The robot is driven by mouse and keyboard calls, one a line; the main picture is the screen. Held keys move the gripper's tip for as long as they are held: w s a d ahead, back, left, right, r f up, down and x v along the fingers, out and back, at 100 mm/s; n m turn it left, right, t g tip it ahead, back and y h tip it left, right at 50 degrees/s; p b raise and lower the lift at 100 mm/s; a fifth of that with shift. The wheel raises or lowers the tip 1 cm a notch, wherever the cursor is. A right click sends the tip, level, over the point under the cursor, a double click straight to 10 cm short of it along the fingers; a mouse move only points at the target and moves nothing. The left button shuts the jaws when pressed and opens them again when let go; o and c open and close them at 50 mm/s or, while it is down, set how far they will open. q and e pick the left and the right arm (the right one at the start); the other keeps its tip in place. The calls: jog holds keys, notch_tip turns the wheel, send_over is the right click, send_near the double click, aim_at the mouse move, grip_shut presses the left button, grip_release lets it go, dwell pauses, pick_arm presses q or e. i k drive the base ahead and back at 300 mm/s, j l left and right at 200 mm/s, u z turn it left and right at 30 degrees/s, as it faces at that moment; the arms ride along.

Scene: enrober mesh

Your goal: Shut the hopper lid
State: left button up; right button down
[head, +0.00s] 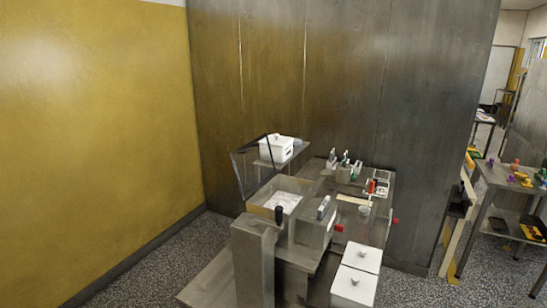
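The hopper (262,211) is an open-topped box on the machine, with white material (284,202) visible inside. Its lid (238,172) is a dark-framed, see-through panel. The lid stands raised and tilted at the hopper's back left side, so the hopper is open. A black knob-like part (279,214) shows at the hopper's front. Neither of my grippers shows in the head view.
A white lidded box (276,149) stands behind the lid. A grey column (253,262) rises in front of the hopper. White bins (355,285) stand at front right. Bottles (345,158) and small items occupy the back counter. A side table (510,180) is at far right.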

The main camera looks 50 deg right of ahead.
aim_at(242, 149)
jog(key=i+j+z, duration=0.15)
jog(key=i+z, duration=0.15)
jog(key=z, duration=0.2)
jog(key=i+j+z, duration=0.2)
jog(key=z, duration=0.3)
jog(key=i+j+z, duration=0.3)
jog(key=z, duration=0.15)
jog(key=i+j+z, duration=0.15)
jog(key=j+z, duration=0.85)
jog(key=i+l, duration=0.05)
